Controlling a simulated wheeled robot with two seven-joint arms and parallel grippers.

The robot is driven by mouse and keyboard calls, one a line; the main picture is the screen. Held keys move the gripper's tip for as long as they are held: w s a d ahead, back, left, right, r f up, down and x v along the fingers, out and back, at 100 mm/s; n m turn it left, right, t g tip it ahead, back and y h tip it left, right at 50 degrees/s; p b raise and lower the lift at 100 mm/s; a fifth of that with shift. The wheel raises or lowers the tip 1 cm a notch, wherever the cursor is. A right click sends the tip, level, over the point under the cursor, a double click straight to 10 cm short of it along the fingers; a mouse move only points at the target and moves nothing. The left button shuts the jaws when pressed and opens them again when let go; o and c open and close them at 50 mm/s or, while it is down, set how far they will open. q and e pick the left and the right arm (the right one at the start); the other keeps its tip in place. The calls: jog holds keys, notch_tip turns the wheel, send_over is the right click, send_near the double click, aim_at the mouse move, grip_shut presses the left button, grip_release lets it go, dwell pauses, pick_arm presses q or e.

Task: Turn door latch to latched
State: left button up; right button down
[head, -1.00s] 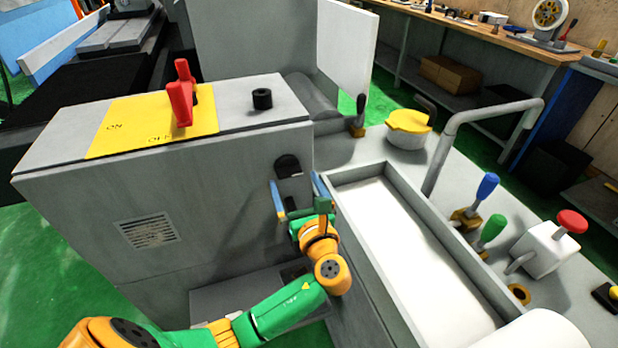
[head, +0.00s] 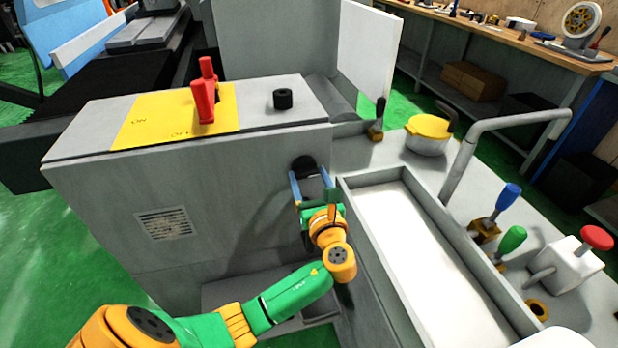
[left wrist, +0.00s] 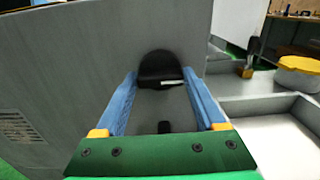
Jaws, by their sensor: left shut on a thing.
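The door latch (head: 303,163) is a black rounded knob on the grey cabinet's right-hand face in the head view. It also shows in the left wrist view (left wrist: 160,66), with a light mark on its lower edge. My left gripper (head: 309,170) reaches up to it from below. Its two blue fingers stand on either side of the latch and are shut on it. In the left wrist view, the left gripper (left wrist: 158,78) has the latch between its fingertips. The lower part of the latch is partly hidden by the gripper in the head view. My right gripper is not in view.
The grey cabinet (head: 240,210) carries a red switch (head: 204,92) on a yellow plate. To the right is a grey trough (head: 430,255) with a white bottom. Blue (head: 508,196) and green (head: 512,238) levers and a bent pipe (head: 470,150) stand beyond it.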

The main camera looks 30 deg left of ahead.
pick_arm(q)
jog(key=n, duration=0.4)
jog(key=shift+s+f, duration=0.1)
jog(key=n+b, duration=0.1)
jog(key=n, duration=0.2)
jog(key=shift+a+f+n, duration=0.1)
jog(key=shift+n, duration=0.3)
jog(key=n+b, duration=0.2)
jog(key=n, duration=0.3)
jog(key=shift+f, duration=0.15)
jog(key=shift+n+b, duration=1.25)
jog(key=shift+n, duration=1.25)
jog(key=o, duration=1.3)
jog(key=shift+o, duration=0.2)
